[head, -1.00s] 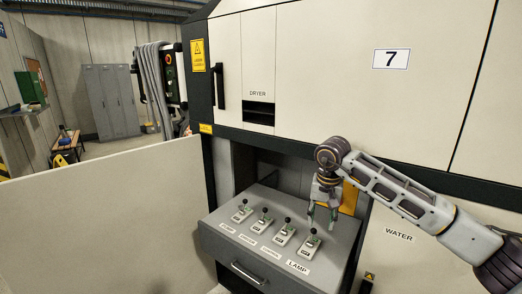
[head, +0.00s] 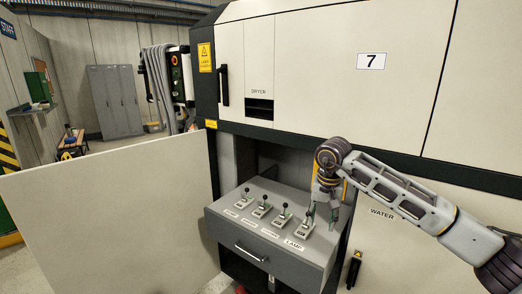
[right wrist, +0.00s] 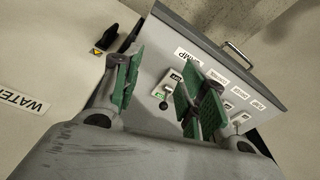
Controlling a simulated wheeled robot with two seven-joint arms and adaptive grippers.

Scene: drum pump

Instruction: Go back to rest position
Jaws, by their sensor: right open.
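My right gripper (head: 322,214) is open and empty over the right end of the grey control box, beside the lamp lever (head: 303,227). In the right wrist view its green-padded fingers (right wrist: 160,92) stand apart, with the lamp lever (right wrist: 166,92) showing behind the gap. I cannot tell from that view how far apart they are in depth. Three more black-knobbed levers (head: 262,207) stand in a row to the left on the box top. My left gripper is not in view.
The control box (head: 262,258) has a drawer handle and sits in a recess of the large cream machine (head: 395,110). A pale low panel (head: 110,215) stands at the left. Grey lockers (head: 115,100) and a small table (head: 72,143) are in the far left background.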

